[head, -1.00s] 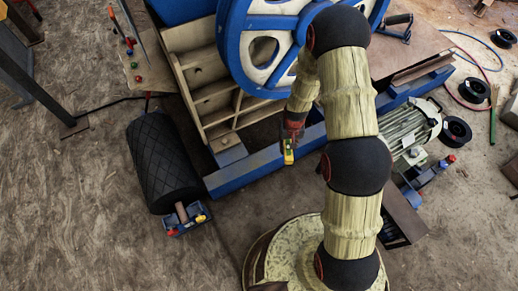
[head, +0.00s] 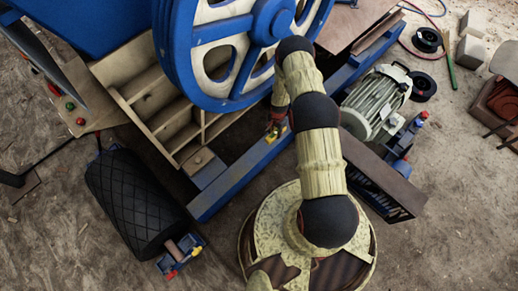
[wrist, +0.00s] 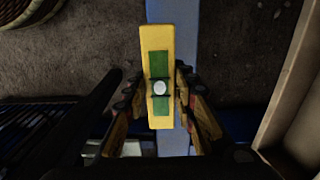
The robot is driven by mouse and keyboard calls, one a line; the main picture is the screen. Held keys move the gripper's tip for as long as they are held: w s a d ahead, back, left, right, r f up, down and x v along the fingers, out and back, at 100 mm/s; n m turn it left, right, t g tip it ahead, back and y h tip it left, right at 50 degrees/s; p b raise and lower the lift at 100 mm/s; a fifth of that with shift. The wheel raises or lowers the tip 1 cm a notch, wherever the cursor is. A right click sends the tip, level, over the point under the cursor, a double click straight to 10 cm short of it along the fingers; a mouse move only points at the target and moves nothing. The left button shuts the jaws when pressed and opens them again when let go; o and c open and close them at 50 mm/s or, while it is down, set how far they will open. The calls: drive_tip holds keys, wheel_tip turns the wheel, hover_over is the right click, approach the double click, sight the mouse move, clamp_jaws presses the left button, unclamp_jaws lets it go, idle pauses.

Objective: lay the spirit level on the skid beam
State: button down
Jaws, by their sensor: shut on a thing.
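The spirit level is a yellow bar (wrist: 156,45) with green patches and a round white spot, seen in the wrist view. My gripper (wrist: 158,88) is shut on it, with a finger on each side. The blue skid beam (wrist: 173,12) runs beneath, roughly parallel to the level, which covers its left part in that view. In the head view the level (head: 270,137) shows small and yellow at my gripper (head: 274,128), by the upper edge of the skid beam (head: 231,182). I cannot tell whether they touch.
A big blue-and-cream flywheel (head: 221,60) stands close behind my gripper. A ribbed cream frame (head: 155,95) is to its left, a motor (head: 375,103) to its right. A black roller (head: 135,202) lies at the left. The ground in front of the beam is bare beside my base.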

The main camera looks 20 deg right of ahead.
sight(274, 144)
wheel_tip(274, 144, down, 9)
drive_tip(key=b, duration=0.3)
drive_tip(key=shift+f+b, duration=0.2)
drive_tip(key=shift+b, duration=0.2)
drive_tip(key=shift+s+f, duration=0.1)
drive_tip(key=shift+f, duration=0.05)
drive_tip(key=c, duration=1.5)
unclamp_jaws()
drive_tip(key=shift+o, duration=0.2)
wheel_tip(274, 144, up, 12)
drive_tip(key=p, duration=0.4)
drive_tip(key=shift+p, duration=0.3)
